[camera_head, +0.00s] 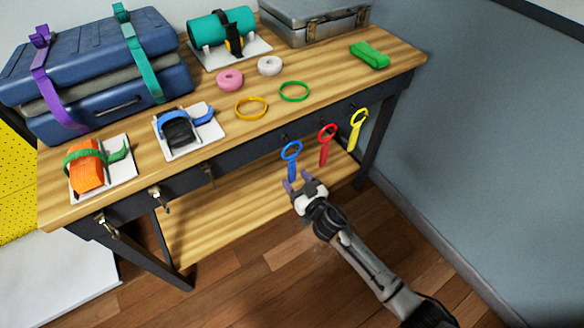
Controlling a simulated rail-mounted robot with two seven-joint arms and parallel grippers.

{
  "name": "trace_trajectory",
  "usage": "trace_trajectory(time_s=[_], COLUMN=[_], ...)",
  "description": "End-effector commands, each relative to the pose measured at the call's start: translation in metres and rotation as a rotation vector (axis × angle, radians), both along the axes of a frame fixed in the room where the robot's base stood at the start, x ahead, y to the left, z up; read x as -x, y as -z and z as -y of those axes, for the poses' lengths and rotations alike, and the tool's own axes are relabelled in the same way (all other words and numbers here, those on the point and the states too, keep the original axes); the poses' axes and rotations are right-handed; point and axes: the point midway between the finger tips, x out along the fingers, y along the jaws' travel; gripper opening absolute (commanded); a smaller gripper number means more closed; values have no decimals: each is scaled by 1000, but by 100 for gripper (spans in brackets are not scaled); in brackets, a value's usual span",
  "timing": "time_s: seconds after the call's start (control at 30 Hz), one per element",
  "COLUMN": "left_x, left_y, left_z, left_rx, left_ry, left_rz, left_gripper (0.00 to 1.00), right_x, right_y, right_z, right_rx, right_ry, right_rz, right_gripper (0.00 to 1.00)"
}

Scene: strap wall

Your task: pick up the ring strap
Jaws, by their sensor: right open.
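Three straps with ring-shaped loops hang along the front edge of the wooden table: a blue ring strap (292,164), a red ring strap (324,147) and a yellow ring strap (356,131). I cannot tell which of them the task means. My right gripper (298,181) is open, with its fingers pointing toward the lower end of the blue strap. Whether the fingers touch the blue strap or surround it is unclear. The red and yellow straps are clear of the gripper. My left gripper is not in view.
The table (330,75) holds a blue suitcase (100,70), a grey metal case (315,22), a green folded strap (370,54), tape rolls, loose rings and strapped items on white plates. Metal hooks (160,198) stick out at the front left. A lower shelf (235,215) lies behind the gripper.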

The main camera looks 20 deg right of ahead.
Motion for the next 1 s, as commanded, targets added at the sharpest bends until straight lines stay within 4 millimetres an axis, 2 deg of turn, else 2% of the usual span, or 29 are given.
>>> trace_trajectory(time_s=[0.2,0.4,0.73,0.77,1.0], left_x=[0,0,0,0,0], left_y=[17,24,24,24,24], left_z=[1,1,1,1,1], left_rx=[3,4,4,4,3], left_ry=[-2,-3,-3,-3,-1], left_rz=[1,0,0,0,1], left_gripper=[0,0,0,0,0], right_x=[-27,-45,-49,-49,-49], right_y=[0,-1,-2,-2,-2], right_z=[-1,-5,-6,-6,-6], right_rx=[5,2,1,1,1], right_ry=[0,0,0,0,0], right_rz=[5,1,0,0,0], right_gripper=[56,56,56,55,32])
